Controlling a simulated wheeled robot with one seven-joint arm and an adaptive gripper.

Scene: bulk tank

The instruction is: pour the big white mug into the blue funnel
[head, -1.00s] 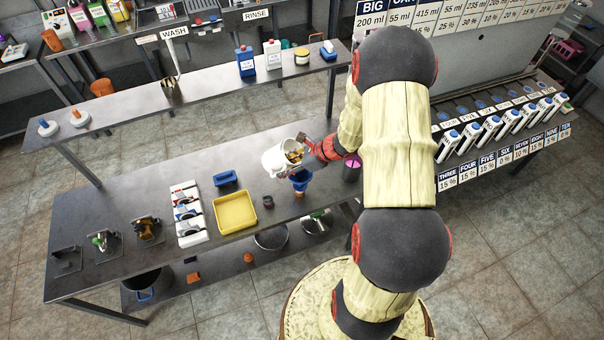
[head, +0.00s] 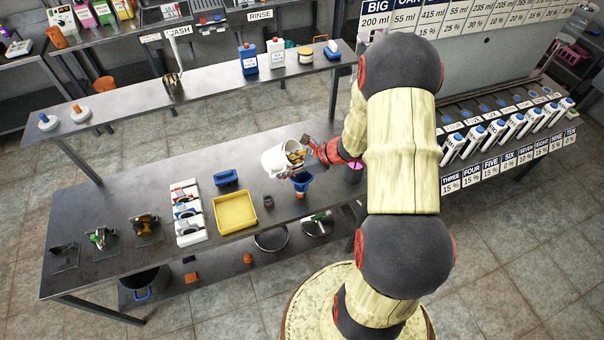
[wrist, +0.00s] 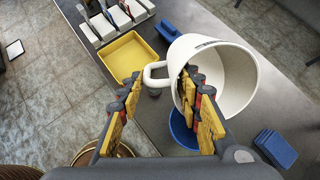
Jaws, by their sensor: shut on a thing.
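The big white mug (head: 274,160) is held tilted on its side, its open mouth turned toward the right in the head view. In the wrist view the mug (wrist: 232,75) fills the upper right, with its handle to the left. My gripper (head: 308,153) is shut on the mug; its yellow-padded fingers (wrist: 170,105) show in the wrist view, one of them inside the mug's mouth. The blue funnel (head: 302,180) stands just below and to the right of the mug; in the wrist view the funnel (wrist: 184,130) is partly hidden behind mug and fingers. I cannot see liquid flowing.
A yellow tray (head: 218,217) and a blue block (head: 226,178) lie left of the funnel on the steel table, with a small dark cup (head: 269,201) between tray and funnel.

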